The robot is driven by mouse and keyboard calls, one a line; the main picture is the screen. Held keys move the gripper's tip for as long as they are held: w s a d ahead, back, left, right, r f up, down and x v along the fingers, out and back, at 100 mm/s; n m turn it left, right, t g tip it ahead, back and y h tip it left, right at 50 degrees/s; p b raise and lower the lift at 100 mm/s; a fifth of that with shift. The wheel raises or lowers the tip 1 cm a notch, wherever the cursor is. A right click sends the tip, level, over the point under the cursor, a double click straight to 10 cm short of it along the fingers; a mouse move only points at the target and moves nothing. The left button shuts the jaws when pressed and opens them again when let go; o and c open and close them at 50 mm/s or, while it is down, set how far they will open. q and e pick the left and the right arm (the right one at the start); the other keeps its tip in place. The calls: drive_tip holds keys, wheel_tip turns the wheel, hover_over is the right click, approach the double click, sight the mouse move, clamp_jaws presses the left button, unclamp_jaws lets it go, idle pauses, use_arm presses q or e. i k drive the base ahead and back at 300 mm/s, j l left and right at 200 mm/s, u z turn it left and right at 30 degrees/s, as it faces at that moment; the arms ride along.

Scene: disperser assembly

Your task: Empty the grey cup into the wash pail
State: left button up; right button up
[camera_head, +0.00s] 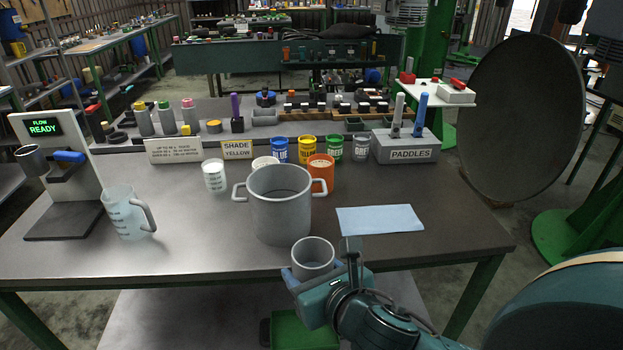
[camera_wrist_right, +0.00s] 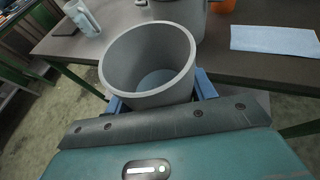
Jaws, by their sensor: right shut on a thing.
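The grey cup (camera_head: 313,258) is held in my right gripper (camera_head: 320,264), at the table's front edge and just in front of the big two-handled grey pot. It looks about upright. In the right wrist view the cup (camera_wrist_right: 120,75) sits between the two blue fingers, mouth open. A pale, smooth round area shows at its bottom; I cannot tell if it is liquid or bare. No container is labelled as the wash pail. The two-handled grey pot (camera_head: 281,210) stands on the table; a green container (camera_head: 300,330) shows low below the table edge. My left gripper is not in view.
A clear measuring jug (camera_head: 125,212) stands at left by the dispenser (camera_head: 45,150). A blue cloth (camera_head: 380,219) lies right of the pot. An orange cup (camera_head: 321,172), paint tins and the paddle block (camera_head: 404,148) stand behind. The right front table (camera_head: 455,215) is clear.

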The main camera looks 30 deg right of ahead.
sight(279, 193)
drive_tip(key=j+z, duration=0.15)
drive_tip(key=z, duration=0.25)
drive_tip(key=j+z, duration=0.2)
drive_tip(key=z, duration=0.15)
drive_tip(key=j+z, duration=0.4)
drive_tip(key=j, duration=0.15)
drive_tip(key=j+z, duration=0.15)
drive_tip(key=j, duration=0.45)
drive_tip(key=k+j+z, duration=0.1)
drive_tip(key=j, duration=0.75)
drive_tip(key=i, duration=0.4)
